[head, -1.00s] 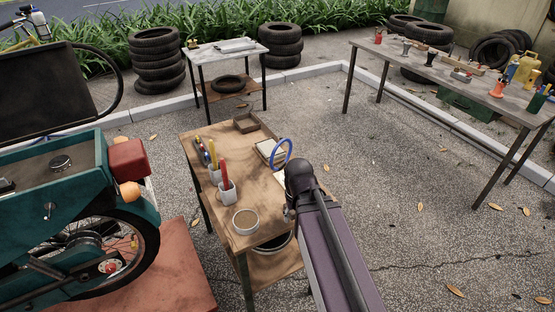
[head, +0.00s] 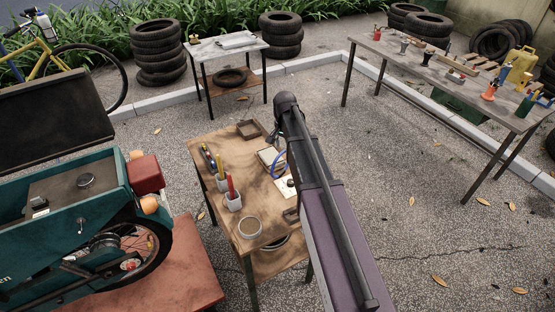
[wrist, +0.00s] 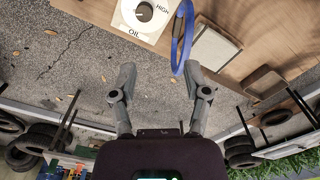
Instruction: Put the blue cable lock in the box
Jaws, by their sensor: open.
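The blue cable lock (head: 278,164) is a loop on the small wooden table, partly hidden by my arm in the head view. In the wrist view the lock (wrist: 176,48) shows as a narrow upright loop beside the right fingertip; I cannot tell whether they touch. My gripper (wrist: 160,70) is open, with nothing between its fingers. In the head view the fingers are hidden behind my arm. A small brown open box (head: 257,138) stands at the table's far end. It also shows in the wrist view (wrist: 265,84), right of the lock.
A motorcycle (head: 90,215) stands at left. Open pavement lies right.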

